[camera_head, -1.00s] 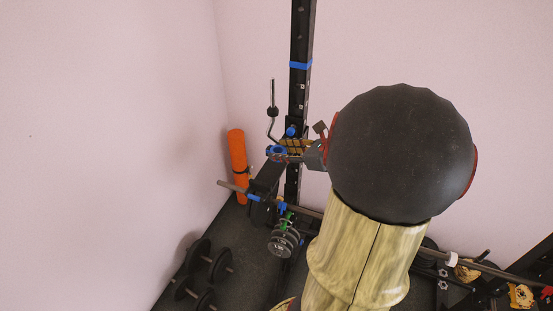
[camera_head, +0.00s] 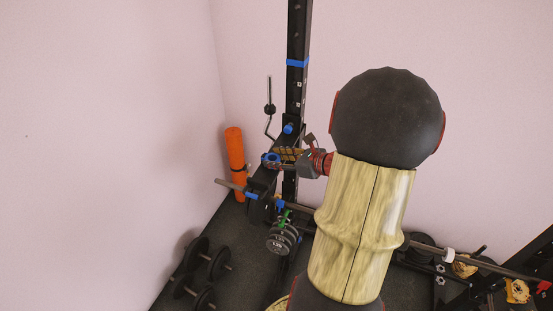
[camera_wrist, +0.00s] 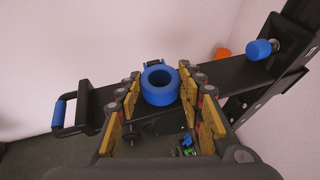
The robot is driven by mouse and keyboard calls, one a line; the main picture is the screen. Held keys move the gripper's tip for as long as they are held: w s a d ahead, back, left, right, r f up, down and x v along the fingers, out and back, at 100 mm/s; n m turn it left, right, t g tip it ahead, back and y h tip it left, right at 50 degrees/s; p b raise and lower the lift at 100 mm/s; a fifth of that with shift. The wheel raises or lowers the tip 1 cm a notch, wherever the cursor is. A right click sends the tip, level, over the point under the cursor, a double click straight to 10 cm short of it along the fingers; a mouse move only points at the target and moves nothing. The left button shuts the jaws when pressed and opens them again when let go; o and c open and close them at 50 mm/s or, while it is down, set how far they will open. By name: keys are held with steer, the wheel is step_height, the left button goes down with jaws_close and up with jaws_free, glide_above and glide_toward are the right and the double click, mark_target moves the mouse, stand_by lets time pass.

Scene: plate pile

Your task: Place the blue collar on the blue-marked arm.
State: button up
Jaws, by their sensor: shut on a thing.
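The blue collar (camera_head: 271,158) is a thick ring held at the tip of my gripper (camera_head: 285,157). In the wrist view the collar (camera_wrist: 160,86) sits with its hole facing up between the yellow-padded fingers of my gripper (camera_wrist: 158,82), which is shut on it. A black arm (camera_wrist: 95,101) with a blue bar (camera_wrist: 58,112) at its left end runs across below the collar. That arm (camera_head: 262,180) also shows in the head view, fixed to the rack upright. I cannot tell whether the collar touches it.
The black upright (camera_head: 298,85) carries a blue band. A barbell (camera_head: 228,185) passes close by, with weight plates (camera_head: 280,240) hanging below. An orange roll (camera_head: 234,150) stands in the corner; dumbbells (camera_head: 195,255) lie on the floor.

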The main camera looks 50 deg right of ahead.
steer(key=shift+a+f+b, duration=0.1)
steer(key=shift+f+b, duration=0.25)
steer(key=shift+f, duration=0.25)
steer(key=o, duration=1.1)
steer(key=shift+o, duration=0.6)
